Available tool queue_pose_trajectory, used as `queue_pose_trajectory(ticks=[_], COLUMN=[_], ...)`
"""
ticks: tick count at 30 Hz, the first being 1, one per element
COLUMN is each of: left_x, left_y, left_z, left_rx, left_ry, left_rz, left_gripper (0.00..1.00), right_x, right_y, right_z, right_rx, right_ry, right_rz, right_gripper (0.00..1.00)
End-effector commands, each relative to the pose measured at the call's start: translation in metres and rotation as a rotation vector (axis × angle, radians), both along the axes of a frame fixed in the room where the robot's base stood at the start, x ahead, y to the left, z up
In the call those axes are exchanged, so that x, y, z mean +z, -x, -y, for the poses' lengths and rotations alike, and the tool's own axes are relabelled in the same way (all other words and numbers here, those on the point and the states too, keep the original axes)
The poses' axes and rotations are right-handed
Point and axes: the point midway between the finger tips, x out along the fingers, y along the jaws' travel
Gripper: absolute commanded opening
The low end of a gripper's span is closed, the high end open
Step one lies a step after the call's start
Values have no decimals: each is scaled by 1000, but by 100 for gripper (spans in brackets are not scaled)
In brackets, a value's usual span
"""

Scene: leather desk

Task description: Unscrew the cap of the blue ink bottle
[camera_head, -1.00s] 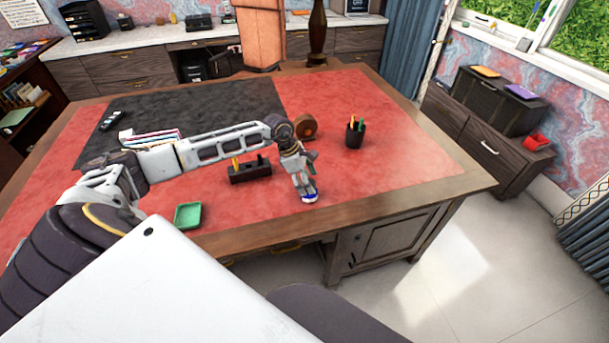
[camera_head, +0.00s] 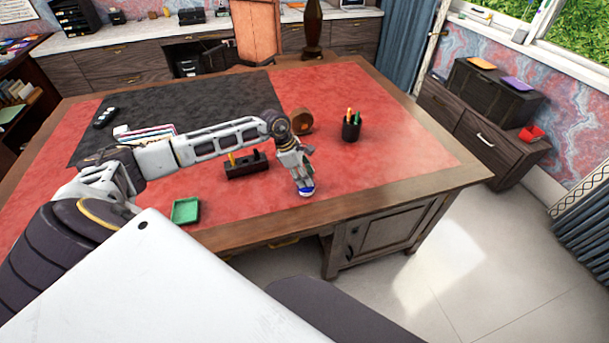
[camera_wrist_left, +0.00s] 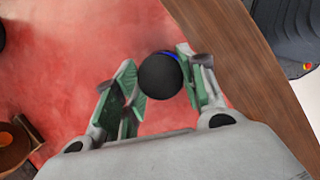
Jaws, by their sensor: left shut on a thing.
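The blue ink bottle (camera_head: 306,193) stands on the red leather near the front edge of the desk, mostly covered by my gripper in the head view. In the left wrist view its round black cap (camera_wrist_left: 160,77) faces the camera, with a blue edge of the bottle (camera_wrist_left: 172,54) showing behind it. My left gripper (camera_head: 302,182) points down over the bottle. In the left wrist view its green-padded fingers (camera_wrist_left: 163,82) are on either side of the cap, shut on it. My right gripper is not in view.
A dark pen holder (camera_head: 246,166) and a green tray (camera_head: 185,211) lie left of the bottle. A black pen cup (camera_head: 351,131) and a brown round object (camera_head: 301,121) stand behind it. The wooden desk edge (camera_head: 370,203) is close in front. The red leather to the right is clear.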

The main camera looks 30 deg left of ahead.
Motion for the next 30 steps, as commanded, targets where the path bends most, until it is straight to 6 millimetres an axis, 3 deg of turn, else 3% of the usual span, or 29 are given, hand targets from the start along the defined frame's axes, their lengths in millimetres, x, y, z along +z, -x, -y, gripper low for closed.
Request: queue_pose_trajectory(ticks=[11, 22, 30], left_x=[-2, -3, -3], left_y=[0, 1, 2], left_z=[0, 0, 1], left_rx=[0, 14, 126], left_ry=[0, -1, -2], left_rz=[0, -2, -3], left_gripper=[19, 19, 19], right_x=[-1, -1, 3], right_y=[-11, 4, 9], right_z=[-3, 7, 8], right_rx=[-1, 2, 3], right_ry=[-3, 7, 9], right_rz=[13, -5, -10], right_gripper=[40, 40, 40])
